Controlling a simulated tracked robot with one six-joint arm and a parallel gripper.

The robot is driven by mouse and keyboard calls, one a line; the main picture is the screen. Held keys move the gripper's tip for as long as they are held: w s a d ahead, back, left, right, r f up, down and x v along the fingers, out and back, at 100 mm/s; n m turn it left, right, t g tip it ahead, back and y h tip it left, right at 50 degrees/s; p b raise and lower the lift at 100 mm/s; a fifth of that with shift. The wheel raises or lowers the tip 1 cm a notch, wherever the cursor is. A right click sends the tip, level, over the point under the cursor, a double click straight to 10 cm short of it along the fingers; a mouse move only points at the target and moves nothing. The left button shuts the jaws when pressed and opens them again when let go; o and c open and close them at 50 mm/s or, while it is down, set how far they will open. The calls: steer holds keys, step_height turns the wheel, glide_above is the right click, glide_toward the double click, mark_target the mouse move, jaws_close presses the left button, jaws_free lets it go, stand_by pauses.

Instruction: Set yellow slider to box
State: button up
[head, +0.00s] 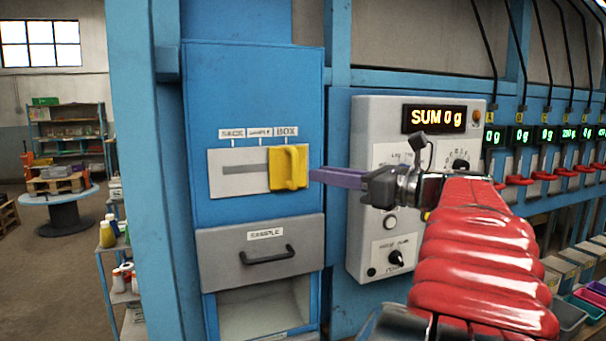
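The yellow slider (288,168) sits at the right end of its slot on a light plate (236,173) on the blue cabinet. Labels above the plate read SACK, SAMPLE and BOX; the slider is below the BOX label (286,132). My gripper (318,175) comes in from the right, with its purple fingers pointing left at the slider's right side. The fingertips are close to the slider; I cannot tell whether they touch it. The fingers overlap in this view, so their opening is not clear.
A grey SAMPLE drawer (262,252) with a black handle is below the slider. A grey control box (372,220) with a SUM 0 g display (434,119) stands behind my arm. Several red levers (545,175) line the right side. A shelf with bottles (118,280) is at left.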

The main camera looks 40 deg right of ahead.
steer(key=v, duration=0.6)
stand_by(0.6)
steer(key=w+a+f+n+g, duration=0.3)
steer(key=a+f+n+g, duration=0.2)
steer(key=a+f+n, duration=0.5)
steer(key=w+a+f+n+g, duration=0.3)
steer(key=a+f+n+g, duration=0.25)
steer(key=a+f, duration=0.75)
steer(key=s+a+f+n+g+h, duration=0.1)
steer(key=s+a+f+n+h, duration=0.3)
steer(key=s+a+f+n, duration=0.6)
steer(key=a+n, duration=0.1)
steer(key=n, duration=0.7)
steer(key=shift+s+a+f, duration=0.3)
steer(key=shift+s, duration=0.05)
